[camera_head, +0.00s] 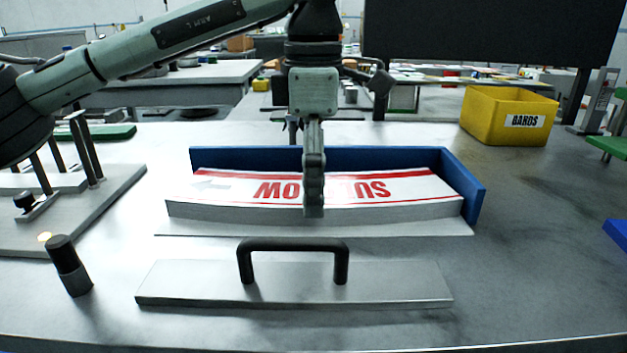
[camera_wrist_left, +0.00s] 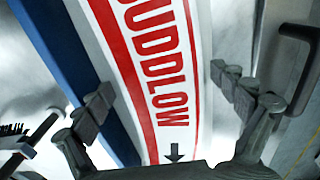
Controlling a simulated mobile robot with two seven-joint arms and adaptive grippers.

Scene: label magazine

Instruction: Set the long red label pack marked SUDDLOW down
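The long label pack (camera_head: 225,190) is white with red stripes and red SUDDLOW lettering, upside down in the head view. It lies lengthwise along a blue-walled holder (camera_head: 330,155), above its thin metal base plate. I cannot tell whether it touches the plate. My left gripper (camera_head: 313,205) reaches down across its middle and hides part of the lettering. In the left wrist view the gripper (camera_wrist_left: 165,85) has its fingers at the two long edges of the pack (camera_wrist_left: 150,60), seemingly closed on it. The rear finger is hidden in the head view. My right gripper is not in view.
A metal bar with a black handle (camera_head: 293,246) lies in front of the holder. A black knob (camera_head: 68,262) stands at front left, near a plate with posts (camera_head: 90,200). A yellow bin (camera_head: 510,115) marked DAROS stands at back right.

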